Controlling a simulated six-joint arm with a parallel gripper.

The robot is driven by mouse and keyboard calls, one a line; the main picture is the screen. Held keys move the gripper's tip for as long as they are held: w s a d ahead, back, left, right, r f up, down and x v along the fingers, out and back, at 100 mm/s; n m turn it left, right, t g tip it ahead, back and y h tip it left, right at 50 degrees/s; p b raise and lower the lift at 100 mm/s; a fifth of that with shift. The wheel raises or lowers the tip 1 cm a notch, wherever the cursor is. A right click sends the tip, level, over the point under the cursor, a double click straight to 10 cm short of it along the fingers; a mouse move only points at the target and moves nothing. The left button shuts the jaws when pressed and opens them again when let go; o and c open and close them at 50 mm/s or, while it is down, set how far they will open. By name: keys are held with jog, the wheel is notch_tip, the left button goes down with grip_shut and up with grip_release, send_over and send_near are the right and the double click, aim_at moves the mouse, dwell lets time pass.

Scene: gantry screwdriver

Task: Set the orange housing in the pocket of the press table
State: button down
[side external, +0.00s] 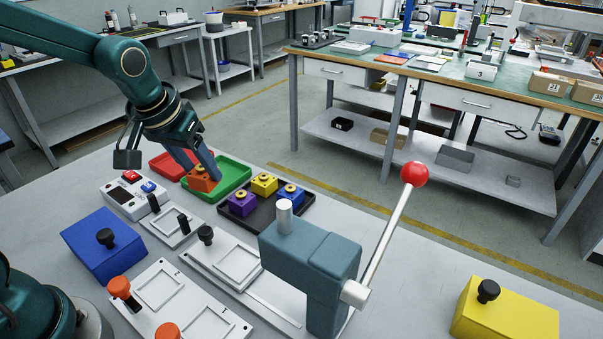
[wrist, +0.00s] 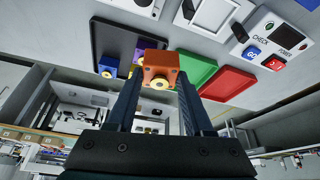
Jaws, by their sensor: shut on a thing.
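The orange housing (side external: 203,181) has a brass-coloured ring and sits between the fingers of my gripper (side external: 198,168), which is shut on it. In the side view it is over the green tray (side external: 231,181); whether it touches the tray I cannot tell. In the wrist view the orange housing (wrist: 160,62) shows between the two dark fingertips (wrist: 160,72). The press table is a pale plate with a square pocket (side external: 238,263), in front of the blue-grey press (side external: 312,262) with its red-ball lever. The pocket looks empty, and my gripper is well behind it.
A black tray (side external: 266,219) holds purple, yellow and blue housings. A red tray (side external: 168,166) and a button box (side external: 133,196) are near my gripper. A small pale fixture (side external: 172,226), a blue block (side external: 103,246) and a yellow block (side external: 505,312) stand on the bench.

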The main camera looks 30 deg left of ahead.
jog(key=s+d+m+h, duration=0.1)
jog(key=s+d+m, duration=0.3)
jog(key=d, duration=0.7)
jog(key=shift+n, duration=0.5)
jog(key=shift+s+d+f, duration=0.1)
jog(key=shift+s+f, duration=0.1)
jog(key=shift+f, duration=0.8)
jog(key=shift+s+d+f, duration=0.1)
jog(key=shift+s+f, duration=0.1)
jog(key=shift+f, duration=0.8)
jog(key=shift+s+f, duration=0.2)
jog(key=shift+f, duration=0.8)
jog(key=shift+f, duration=0.7)
grip_release()
jog(key=shift+r, duration=0.1)
notch_tip(320, 180, up, 8)
jog(key=shift+f, duration=0.1)
